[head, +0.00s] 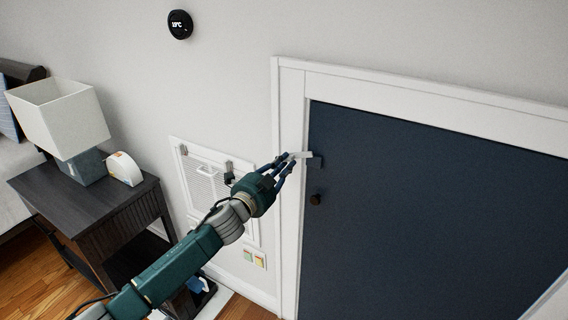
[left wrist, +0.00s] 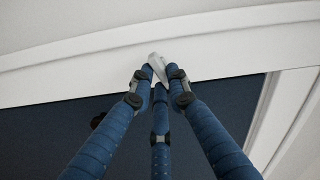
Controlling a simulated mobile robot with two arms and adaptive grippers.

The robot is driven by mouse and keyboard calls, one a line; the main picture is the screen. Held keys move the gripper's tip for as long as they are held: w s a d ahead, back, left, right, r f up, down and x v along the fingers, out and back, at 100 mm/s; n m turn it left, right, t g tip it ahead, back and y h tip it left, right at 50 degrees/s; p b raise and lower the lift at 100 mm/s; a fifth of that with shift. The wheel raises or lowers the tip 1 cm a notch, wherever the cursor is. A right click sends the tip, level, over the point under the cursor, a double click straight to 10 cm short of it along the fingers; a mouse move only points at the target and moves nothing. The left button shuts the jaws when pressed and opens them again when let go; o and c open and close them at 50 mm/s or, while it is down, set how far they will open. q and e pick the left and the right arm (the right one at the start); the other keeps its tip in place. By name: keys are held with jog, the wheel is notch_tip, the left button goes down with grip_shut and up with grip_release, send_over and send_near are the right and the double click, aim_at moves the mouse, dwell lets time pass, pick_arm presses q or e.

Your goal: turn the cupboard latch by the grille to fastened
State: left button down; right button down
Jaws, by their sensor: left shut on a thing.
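The cupboard latch (head: 304,154) is a small pale bar at the left edge of the dark blue cupboard door (head: 430,210). In the head view it lies roughly level, reaching from the white frame toward a small dark bracket (head: 316,162) on the door. My left gripper (head: 286,161) is shut on the latch. In the left wrist view the fingertips of my left gripper (left wrist: 159,68) close around the pale latch (left wrist: 156,61), hiding part of it. The white grille (head: 205,184) is on the wall left of the door, partly behind my gripper. My right gripper is not in view.
A dark knob (head: 316,199) sits on the door below the latch. The white door frame (head: 291,110) stands out around the door. A dark nightstand (head: 75,205) with a lamp (head: 60,115) is at the left. The space before the door is clear.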

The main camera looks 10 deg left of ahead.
pick_arm(q)
jog(key=shift+f+m, duration=0.15)
jog(key=shift+m, duration=2.05)
jog(key=c, duration=1.7)
grip_release()
jog(key=shift+o, duration=0.2)
jog(key=v, duration=1.2)
jog(key=shift+a, duration=0.1)
